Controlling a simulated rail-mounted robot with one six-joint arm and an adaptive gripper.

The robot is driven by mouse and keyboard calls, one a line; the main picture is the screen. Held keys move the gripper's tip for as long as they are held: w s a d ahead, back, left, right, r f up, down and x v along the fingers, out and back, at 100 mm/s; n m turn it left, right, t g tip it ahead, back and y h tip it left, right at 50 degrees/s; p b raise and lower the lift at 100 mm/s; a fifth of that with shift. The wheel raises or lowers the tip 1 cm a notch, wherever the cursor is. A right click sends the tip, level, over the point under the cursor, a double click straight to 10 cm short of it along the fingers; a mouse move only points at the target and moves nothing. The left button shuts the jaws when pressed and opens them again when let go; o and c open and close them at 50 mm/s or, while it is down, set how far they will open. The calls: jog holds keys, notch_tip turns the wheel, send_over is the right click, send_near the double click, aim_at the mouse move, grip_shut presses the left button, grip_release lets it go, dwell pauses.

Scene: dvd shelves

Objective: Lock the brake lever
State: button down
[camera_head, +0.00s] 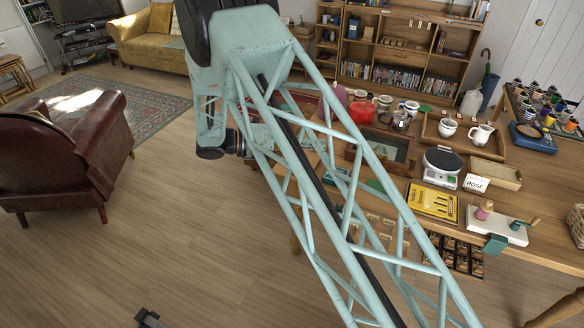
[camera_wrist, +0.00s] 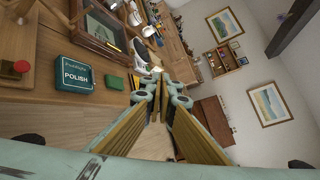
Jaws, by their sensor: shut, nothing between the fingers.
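In the head view my own arm hides much of the table's left part, and the fingertips cannot be made out. The white base is not recognisable in the wrist view.
A "POLISH" box (camera_wrist: 76,75), a green block (camera_wrist: 115,82) and a red knob (camera_wrist: 21,67) show left of my fingers. The table (camera_head: 545,190) holds a scale (camera_head: 441,165), a yellow case (camera_head: 432,201), mugs and trays. A leather armchair (camera_head: 65,155) stands on the open floor.

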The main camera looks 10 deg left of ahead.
jog(key=s+a+f+n+t+y, duration=0.1)
jog(key=a+f+n+t, duration=0.7)
jog(key=a+f, duration=1.1)
notch_tip(320, 180, down, 2)
jog(key=n, duration=0.3)
jog(key=shift+f+n+t, duration=0.2)
jog(key=shift+n+t, duration=0.1)
jog(key=shift+t, duration=0.1)
jog(key=shift+d, duration=0.1)
jog(key=x, duration=1.3)
jog(key=shift+w+d+b, duration=0.25)
jog(key=shift+w+b, duration=0.05)
jog(key=shift+a, duration=0.1)
jog(key=shift+w+r+y, duration=0.1)
jog(key=shift+y, duration=0.2)
